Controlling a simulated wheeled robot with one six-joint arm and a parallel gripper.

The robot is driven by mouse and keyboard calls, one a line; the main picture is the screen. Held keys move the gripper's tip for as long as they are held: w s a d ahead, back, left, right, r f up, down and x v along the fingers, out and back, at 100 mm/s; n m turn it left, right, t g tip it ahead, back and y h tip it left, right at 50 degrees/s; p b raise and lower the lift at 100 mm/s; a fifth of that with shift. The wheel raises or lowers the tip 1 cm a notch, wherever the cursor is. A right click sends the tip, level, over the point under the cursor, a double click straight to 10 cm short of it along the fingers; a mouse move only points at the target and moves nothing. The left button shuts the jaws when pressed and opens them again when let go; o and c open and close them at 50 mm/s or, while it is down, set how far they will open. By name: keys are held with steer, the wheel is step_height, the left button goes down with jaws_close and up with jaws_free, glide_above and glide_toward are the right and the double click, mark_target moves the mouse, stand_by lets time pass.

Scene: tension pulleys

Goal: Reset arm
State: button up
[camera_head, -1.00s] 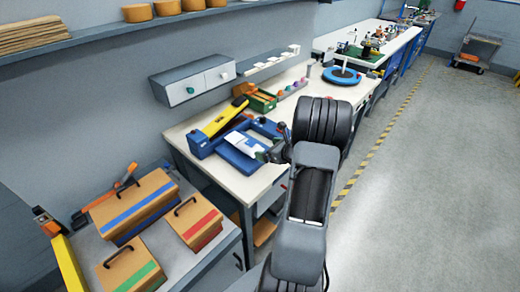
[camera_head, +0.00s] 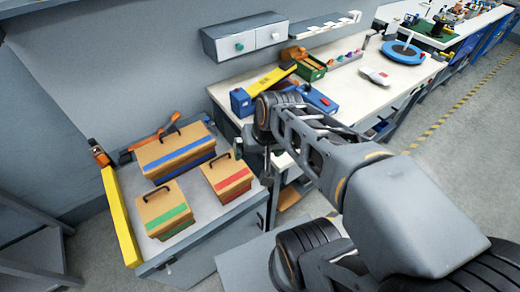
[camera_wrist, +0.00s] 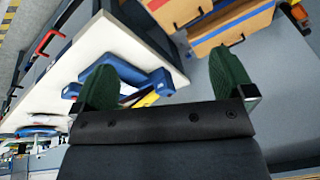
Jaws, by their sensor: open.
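My arm crosses the lower right of the head view and reaches left, with its end in front of the workbench's near corner. My gripper shows in the wrist view (camera_wrist: 165,85), its two green fingers spread wide apart with nothing held between them. A blue device with a yellow bar (camera_head: 270,80) lies on the white workbench (camera_head: 345,95); my arm hides part of it. The blue device also appears between the fingers in the wrist view (camera_wrist: 148,78), but some way beyond them. A small pale object (camera_head: 375,75) lies on the bench to the right.
A grey cart (camera_head: 215,215) at left carries boxes with blue (camera_head: 172,150), red (camera_head: 228,178) and green (camera_head: 165,210) stripes. A yellow bar (camera_head: 121,216) runs along its edge. A round blue stand (camera_head: 403,52) is farther along the bench. The floor at right is open.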

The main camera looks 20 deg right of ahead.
steer(key=n, duration=0.1)
steer(key=s+r+n+h, duration=0.1)
steer(key=shift+s+a+n+t, duration=0.1)
steer(key=shift+n+t, duration=0.2)
steer(key=shift+t, duration=0.1)
